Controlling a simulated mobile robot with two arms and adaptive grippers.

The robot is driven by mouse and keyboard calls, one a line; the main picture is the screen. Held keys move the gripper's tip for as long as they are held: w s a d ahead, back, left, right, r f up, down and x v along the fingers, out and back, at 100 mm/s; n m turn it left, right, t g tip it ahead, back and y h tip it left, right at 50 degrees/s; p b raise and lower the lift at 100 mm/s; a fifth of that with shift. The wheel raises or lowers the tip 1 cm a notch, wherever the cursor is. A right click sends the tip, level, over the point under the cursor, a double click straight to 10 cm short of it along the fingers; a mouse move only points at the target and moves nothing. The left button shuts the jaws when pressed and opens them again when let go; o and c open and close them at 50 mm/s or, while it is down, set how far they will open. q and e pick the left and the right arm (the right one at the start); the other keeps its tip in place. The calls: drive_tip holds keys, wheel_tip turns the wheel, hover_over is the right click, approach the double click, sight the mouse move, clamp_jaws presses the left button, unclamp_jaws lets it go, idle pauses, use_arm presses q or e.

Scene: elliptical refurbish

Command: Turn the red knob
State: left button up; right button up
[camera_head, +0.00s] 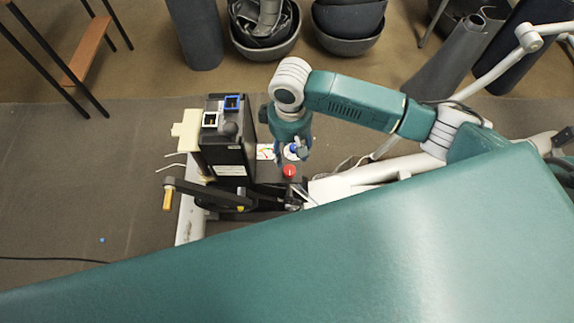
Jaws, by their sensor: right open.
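The red knob (289,171) is small and round and stands at the right side of a black machine body (230,150), near the middle of the view. My right arm comes in from the right and bends down at its white wrist joint. My right gripper (298,151) is open, just above the red knob in the picture and close to it. I cannot tell whether it touches the knob. A small blue and white part (291,150) shows beside the fingers. The gripper's fingers are small and partly hidden by the wrist. My left gripper is not in view.
A black crank arm with a yellow handle (167,199) sticks out left of the machine. White frame tubes (370,172) run to the right. Dark bowls (265,30) and rolls stand at the back. The left floor is mostly clear.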

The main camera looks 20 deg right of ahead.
sight(290, 170)
wheel_tip(290, 170, down, 10)
drive_tip(key=shift+f, duration=0.25)
idle(0.3)
drive_tip(key=c, duration=1.1)
